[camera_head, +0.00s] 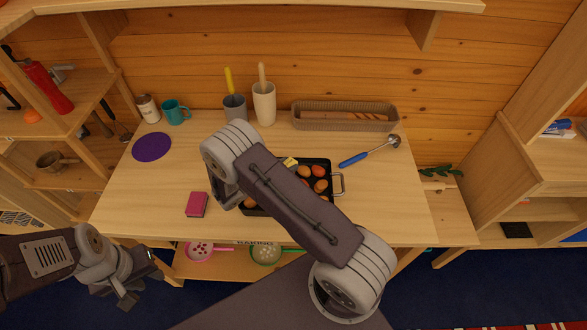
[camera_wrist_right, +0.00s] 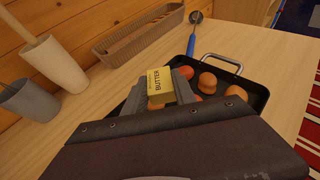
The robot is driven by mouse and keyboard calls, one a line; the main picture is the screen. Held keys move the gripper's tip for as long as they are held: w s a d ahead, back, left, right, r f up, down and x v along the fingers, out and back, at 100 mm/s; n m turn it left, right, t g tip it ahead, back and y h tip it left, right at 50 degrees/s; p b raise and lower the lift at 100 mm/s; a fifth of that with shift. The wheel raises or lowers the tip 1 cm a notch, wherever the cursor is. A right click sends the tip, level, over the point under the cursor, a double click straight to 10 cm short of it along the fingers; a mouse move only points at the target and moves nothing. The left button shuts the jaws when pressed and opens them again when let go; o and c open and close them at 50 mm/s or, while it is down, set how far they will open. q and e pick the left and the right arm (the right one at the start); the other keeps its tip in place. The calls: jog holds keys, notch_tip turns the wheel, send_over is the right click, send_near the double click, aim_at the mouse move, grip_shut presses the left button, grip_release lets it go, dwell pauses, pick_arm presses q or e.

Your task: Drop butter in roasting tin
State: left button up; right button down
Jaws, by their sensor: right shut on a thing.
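The black roasting tin (camera_head: 331,168) lies on the wooden table, partly hidden behind my right arm. It holds several round brown and reddish items and also shows in the right wrist view (camera_wrist_right: 262,97). A yellow butter pack (camera_head: 290,162), labelled BUTTER in the right wrist view (camera_wrist_right: 159,83), sits between the fingers of my right gripper (camera_wrist_right: 157,92). The gripper is shut on it, over the tin; I cannot tell the exact height. My left gripper (camera_head: 141,279) is empty, fingers apart, low in front of the table's left side.
A blue-handled ladle (camera_head: 367,152) lies right of the tin. A wicker basket (camera_head: 345,117), white vase (camera_head: 264,103), grey cup (camera_head: 235,107), teal mug (camera_head: 176,112) and can (camera_head: 148,108) stand along the back. A pink box (camera_head: 196,205) and purple disc (camera_head: 152,147) lie left.

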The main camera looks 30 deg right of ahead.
jog(key=shift+a+f, duration=0.1)
jog(key=shift+f, duration=0.3)
jog(key=f+b, duration=0.3)
jog(key=f, duration=0.1)
jog(key=shift+s+d+f+b, duration=0.1)
jog(key=shift+d+f+b, duration=0.15)
jog(key=shift+b, duration=0.15)
jog(key=shift+a+f+b, duration=0.15)
jog(key=shift+f+b, duration=0.15)
jog(key=shift+f, duration=0.15)
jog(key=shift+r, duration=0.1)
jog(key=c, duration=0.9)
grip_release()
